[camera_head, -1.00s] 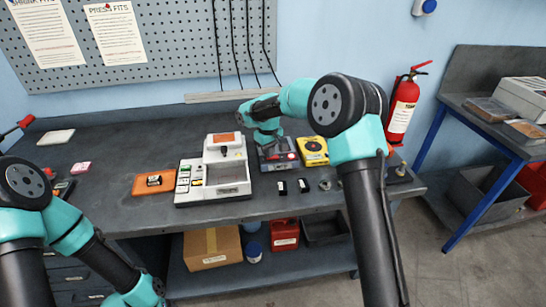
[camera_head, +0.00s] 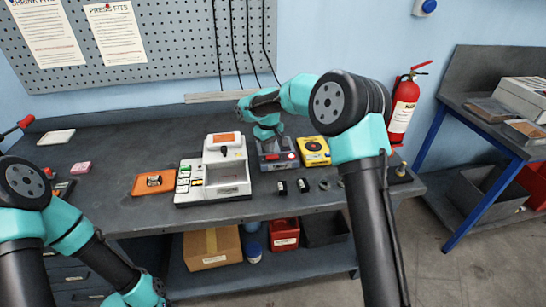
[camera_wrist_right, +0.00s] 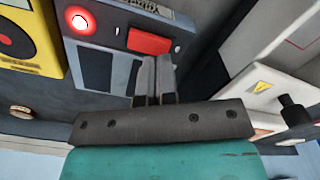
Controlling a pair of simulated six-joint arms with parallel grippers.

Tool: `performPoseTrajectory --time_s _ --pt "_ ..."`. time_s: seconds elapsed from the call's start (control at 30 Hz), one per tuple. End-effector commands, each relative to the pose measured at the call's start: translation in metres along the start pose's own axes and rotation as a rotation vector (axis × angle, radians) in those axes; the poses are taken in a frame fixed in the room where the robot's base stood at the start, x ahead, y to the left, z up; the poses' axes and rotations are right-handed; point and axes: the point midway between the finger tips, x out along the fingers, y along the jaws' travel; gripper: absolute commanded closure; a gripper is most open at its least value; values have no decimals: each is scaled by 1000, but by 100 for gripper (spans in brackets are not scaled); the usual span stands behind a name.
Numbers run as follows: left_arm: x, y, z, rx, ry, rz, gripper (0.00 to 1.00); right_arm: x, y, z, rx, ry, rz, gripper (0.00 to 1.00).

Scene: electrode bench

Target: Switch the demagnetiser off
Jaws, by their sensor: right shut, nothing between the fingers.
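The demagnetiser (camera_head: 275,162) is a grey box at the back middle of the bench. In the right wrist view its red lamp (camera_wrist_right: 80,22) glows, and a red rocker switch (camera_wrist_right: 149,40) sits beside it. My right gripper (camera_wrist_right: 155,62) is shut and empty, with its fingertips just by the near edge of the red switch; I cannot tell whether they touch it. In the head view the right gripper (camera_head: 268,131) is over the back of the demagnetiser. My left gripper (camera_head: 146,292) is low at the bottom left, away from the bench top, its jaws unclear.
A white machine (camera_head: 228,172) with a clear tray stands left of the demagnetiser, and a yellow box (camera_head: 314,152) is close on its right. An orange tray (camera_head: 144,187) lies further left. Small black parts (camera_head: 282,187) lie in front. The bench's left back is mostly clear.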

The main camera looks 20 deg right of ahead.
Motion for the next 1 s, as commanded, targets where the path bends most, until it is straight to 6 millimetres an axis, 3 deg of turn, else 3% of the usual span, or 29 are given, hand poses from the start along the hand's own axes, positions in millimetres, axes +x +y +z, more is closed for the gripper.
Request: performPoseTrajectory --time_s 0.7,1.0 --pt "0 0 0 0 0 0 43 -44 0 0 0 2 1 100" --pt "0 0 0 0 0 0 43 -46 0 0 0 0 0 100"
